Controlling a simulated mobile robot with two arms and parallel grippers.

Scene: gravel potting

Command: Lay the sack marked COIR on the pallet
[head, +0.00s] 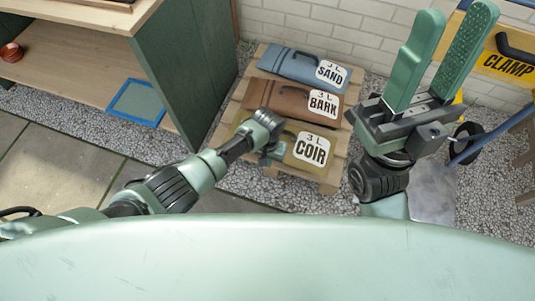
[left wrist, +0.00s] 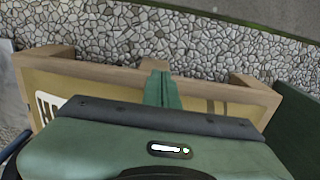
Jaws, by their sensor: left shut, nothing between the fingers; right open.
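The olive-yellow sack marked COIR (head: 311,150) lies flat on the wooden pallet (head: 326,181), in the row nearest me. The sack also shows in the left wrist view (left wrist: 62,86), inside the pallet's edge (left wrist: 105,73), partly hidden by my gripper. My left gripper (head: 270,154) is over the sack's left part, its wrist covering some of it. In the left wrist view its green fingers (left wrist: 160,88) are shut together with nothing between them. I cannot tell whether they touch the sack. My right gripper (head: 455,22) is open, empty and raised, right of the pallet.
A brown BARK sack (head: 280,98) and a blue SAND sack (head: 292,66) lie behind the COIR sack. A wooden shelf unit (head: 95,60) with a blue-edged square (head: 138,103) stands left. A yellow CLAMP box (head: 500,62) is right. Gravel surrounds the pallet.

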